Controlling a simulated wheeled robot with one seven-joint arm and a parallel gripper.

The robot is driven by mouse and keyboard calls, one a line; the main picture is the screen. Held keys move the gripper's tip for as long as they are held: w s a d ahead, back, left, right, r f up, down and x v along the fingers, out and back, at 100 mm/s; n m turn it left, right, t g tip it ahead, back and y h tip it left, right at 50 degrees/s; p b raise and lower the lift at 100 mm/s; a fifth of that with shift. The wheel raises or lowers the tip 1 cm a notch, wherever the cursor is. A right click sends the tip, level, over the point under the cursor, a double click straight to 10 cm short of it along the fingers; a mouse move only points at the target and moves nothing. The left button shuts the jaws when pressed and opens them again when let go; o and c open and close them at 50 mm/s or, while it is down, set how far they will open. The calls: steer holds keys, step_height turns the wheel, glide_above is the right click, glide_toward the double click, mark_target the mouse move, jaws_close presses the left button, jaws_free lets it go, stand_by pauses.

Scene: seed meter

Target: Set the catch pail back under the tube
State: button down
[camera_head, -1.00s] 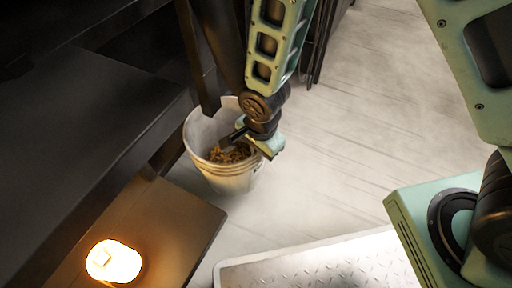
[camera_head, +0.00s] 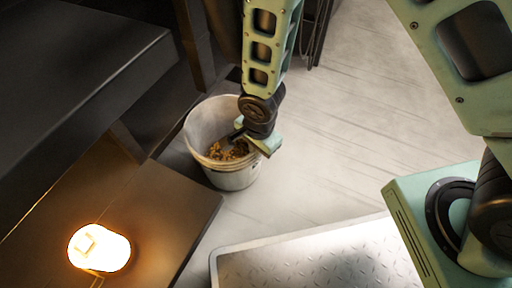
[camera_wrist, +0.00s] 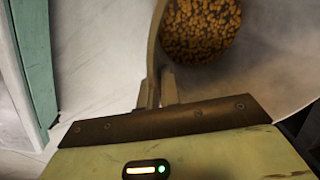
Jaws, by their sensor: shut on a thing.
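The catch pail (camera_head: 234,174) is a whitish bucket with brown pellets (camera_head: 228,149) in its bottom. It stands upright, at or close to the floor, left of centre in the head view. My gripper (camera_head: 238,136) is shut on the right side of its rim. In the wrist view the fingers (camera_wrist: 158,92) pinch the pail wall (camera_wrist: 153,62), one on each side, with the pellets (camera_wrist: 200,28) beyond. A dark brown upright bar (camera_head: 190,45) comes down behind the pail's far rim. I cannot tell whether it is the tube.
A dark bench (camera_head: 80,75) fills the left side. A glowing lamp (camera_head: 98,248) stands on a brown board (camera_head: 160,215) in front of the pail. A tread-plate platform (camera_head: 310,262) lies at the bottom. Pale floor (camera_head: 370,110) to the right is open.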

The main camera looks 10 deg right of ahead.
steer(key=shift+f, duration=0.1)
steer(key=c, duration=1.6)
jaws_free()
steer(key=s+d+r+n+p, duration=0.1)
steer(key=s+r+n+p, duration=0.25)
steer(key=r, duration=0.85)
steer(key=s+d+r+n+p, duration=0.15)
steer(key=r+n+p, duration=0.25)
steer(key=r, duration=0.9)
steer(key=s+d+r+n, duration=0.4)
steer(key=s+r+n, duration=0.4)
steer(key=r+n, duration=0.1)
steer(key=shift+s+n+g, duration=0.3)
steer(key=shift+s+n, duration=0.1)
steer(key=shift+n, duration=0.45)
steer(key=shift+d, duration=0.1)
